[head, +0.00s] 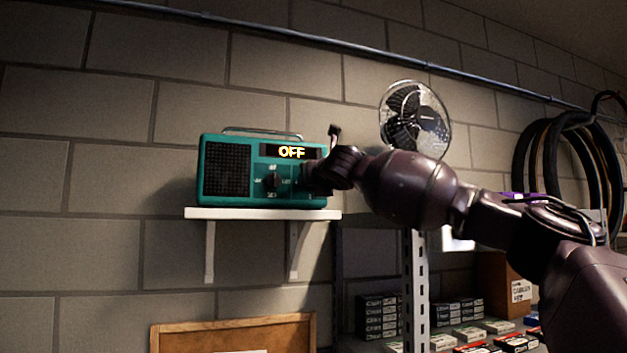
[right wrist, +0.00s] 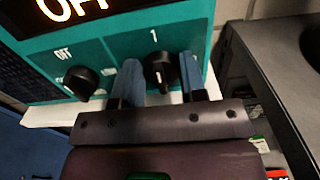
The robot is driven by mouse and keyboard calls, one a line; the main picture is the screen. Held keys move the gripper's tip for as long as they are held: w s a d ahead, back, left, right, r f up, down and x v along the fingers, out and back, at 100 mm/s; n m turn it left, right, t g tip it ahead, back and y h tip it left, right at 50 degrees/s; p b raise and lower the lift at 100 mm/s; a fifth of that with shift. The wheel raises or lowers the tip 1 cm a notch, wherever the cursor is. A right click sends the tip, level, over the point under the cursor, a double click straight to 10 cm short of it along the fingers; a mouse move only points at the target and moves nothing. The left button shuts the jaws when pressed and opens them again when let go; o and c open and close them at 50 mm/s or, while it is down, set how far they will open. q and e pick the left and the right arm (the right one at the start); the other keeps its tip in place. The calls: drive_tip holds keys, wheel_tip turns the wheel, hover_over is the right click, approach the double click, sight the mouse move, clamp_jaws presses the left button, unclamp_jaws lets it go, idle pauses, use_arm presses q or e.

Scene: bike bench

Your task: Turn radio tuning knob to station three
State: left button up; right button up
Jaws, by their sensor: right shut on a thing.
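The teal radio (head: 226,140) stands on a small white wall shelf, and its display (head: 291,152) reads OFF. In the right wrist view, a black knob (right wrist: 160,70) has the label 1 above it, which matches a tuning knob; its other labels are hidden. My right gripper (right wrist: 159,78) is shut on this knob, one blue finger on each side. In the head view my right gripper (head: 312,180) covers the radio's right front, hiding that knob. The other knob (head: 272,181), marked OFF at its top, is to the left and untouched. My left gripper is out of view.
The white shelf (head: 255,213) has brackets below. A metal rack with boxes (head: 379,317) stands at lower right. Black tires (head: 570,165) hang at far right. Left of the radio is bare wall.

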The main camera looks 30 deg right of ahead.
drive_tip(key=m, duration=0.3)
drive_tip(key=shift+d+f+m, duration=0.1)
drive_tip(key=shift+d+m, duration=0.05)
drive_tip(key=shift+m, duration=0.15)
use_arm(q)
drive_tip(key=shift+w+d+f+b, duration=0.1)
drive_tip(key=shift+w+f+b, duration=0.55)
drive_tip(key=shift+b, duration=0.8)
use_arm(e)
drive_tip(key=shift+f+m, duration=0.15)
drive_tip(key=shift+m, duration=5)
drive_tip(key=shift+f+m, duration=0.2)
drive_tip(key=shift+m, duration=4.9)
drive_tip(key=shift+f+m, duration=0.15)
drive_tip(key=shift+m, duration=5)
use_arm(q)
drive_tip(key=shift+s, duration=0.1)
